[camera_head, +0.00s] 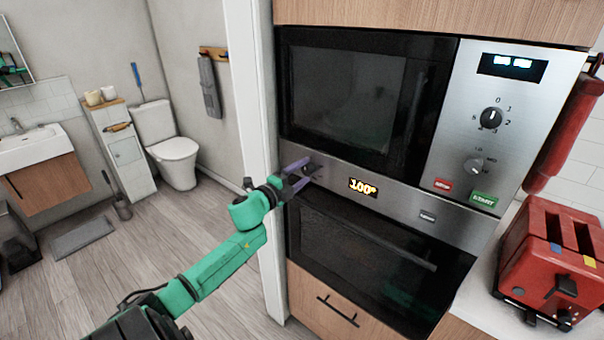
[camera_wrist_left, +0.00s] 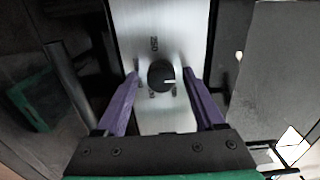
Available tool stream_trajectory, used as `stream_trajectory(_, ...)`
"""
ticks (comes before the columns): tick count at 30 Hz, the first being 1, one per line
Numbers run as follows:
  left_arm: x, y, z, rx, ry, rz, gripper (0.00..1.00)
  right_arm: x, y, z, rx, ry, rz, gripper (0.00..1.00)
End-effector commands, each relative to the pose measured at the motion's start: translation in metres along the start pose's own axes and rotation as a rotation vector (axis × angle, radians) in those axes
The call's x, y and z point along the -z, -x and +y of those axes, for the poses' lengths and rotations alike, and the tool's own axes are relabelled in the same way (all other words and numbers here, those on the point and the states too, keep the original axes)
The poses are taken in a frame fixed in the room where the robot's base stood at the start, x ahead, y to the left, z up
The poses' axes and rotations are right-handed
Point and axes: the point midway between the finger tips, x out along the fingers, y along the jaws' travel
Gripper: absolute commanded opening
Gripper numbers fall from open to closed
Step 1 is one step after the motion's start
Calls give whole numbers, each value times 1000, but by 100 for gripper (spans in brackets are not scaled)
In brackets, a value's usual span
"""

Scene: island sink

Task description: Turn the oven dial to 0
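The oven dial (camera_wrist_left: 161,75) is a black round knob with a white mark, on the silver oven panel (camera_head: 395,203). In the left wrist view it sits between the purple fingertips of my left gripper (camera_wrist_left: 160,72), with gaps on both sides. In the head view the dial (camera_head: 308,169) is partly hidden by my left gripper (camera_head: 300,172), which reaches it from the left. The gripper is open around the dial. The oven display (camera_head: 363,188) reads 100°. My right gripper is not in view.
The microwave (camera_head: 350,95) with its own two dials is above the oven panel. The black oven door (camera_head: 360,255) is below it. A red toaster (camera_head: 550,260) stands on the counter at right. A white door frame (camera_head: 250,110) is left of the oven.

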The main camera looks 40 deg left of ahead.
Motion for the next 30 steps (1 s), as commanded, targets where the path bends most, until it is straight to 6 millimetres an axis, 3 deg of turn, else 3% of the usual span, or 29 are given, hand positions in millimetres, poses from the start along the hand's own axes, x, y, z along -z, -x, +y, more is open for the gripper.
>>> stream_trajectory(9,0,1,0,1,-2,0,75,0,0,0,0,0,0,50)
stream_trajectory(14,0,13,2,-1,-2,0,75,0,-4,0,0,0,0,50)
stream_trajectory(30,0,133,3,-1,1,-1,75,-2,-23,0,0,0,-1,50)
